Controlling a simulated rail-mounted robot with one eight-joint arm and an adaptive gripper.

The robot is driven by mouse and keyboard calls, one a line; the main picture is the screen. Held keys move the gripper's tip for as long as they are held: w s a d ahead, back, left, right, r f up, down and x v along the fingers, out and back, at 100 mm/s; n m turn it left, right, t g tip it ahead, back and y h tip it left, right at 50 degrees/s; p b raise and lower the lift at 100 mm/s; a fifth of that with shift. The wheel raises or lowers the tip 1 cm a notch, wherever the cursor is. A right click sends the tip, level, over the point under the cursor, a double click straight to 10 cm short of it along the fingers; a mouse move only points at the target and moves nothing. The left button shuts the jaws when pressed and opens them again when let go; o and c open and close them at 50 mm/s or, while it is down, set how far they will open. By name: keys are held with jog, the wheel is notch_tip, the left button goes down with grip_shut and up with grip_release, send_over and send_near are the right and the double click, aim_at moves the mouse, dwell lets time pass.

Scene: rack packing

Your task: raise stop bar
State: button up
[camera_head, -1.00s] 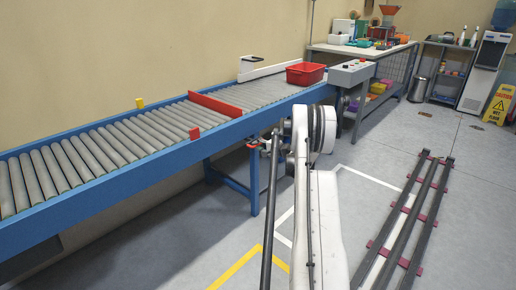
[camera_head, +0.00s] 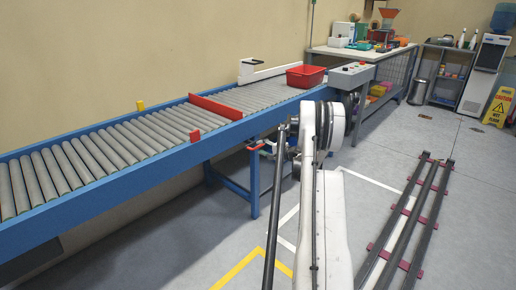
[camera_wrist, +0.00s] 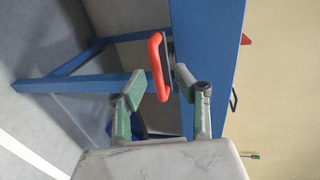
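The red stop bar (camera_head: 217,107) lies across the grey rollers of the blue conveyor (camera_head: 110,180). A looped red-orange handle (camera_wrist: 156,66) sits at the conveyor's side and also shows in the head view (camera_head: 256,147), below the frame's front edge. In the wrist view my gripper (camera_wrist: 158,86) is open, with one green-padded finger on each side of the handle's near end. I cannot tell whether either finger touches it. In the head view my gripper is mostly hidden by my arm.
A red bin (camera_head: 305,76) sits on the rollers beyond the bar, next to a grey control box (camera_head: 350,75). A blue leg frame (camera_head: 240,185) stands under the conveyor. Dark rails (camera_head: 412,225) lie on the floor at the right. Open floor lies between.

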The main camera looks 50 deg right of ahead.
jog(key=v, duration=0.8)
jog(key=shift+s, duration=0.3)
jog(key=shift+r, duration=0.1)
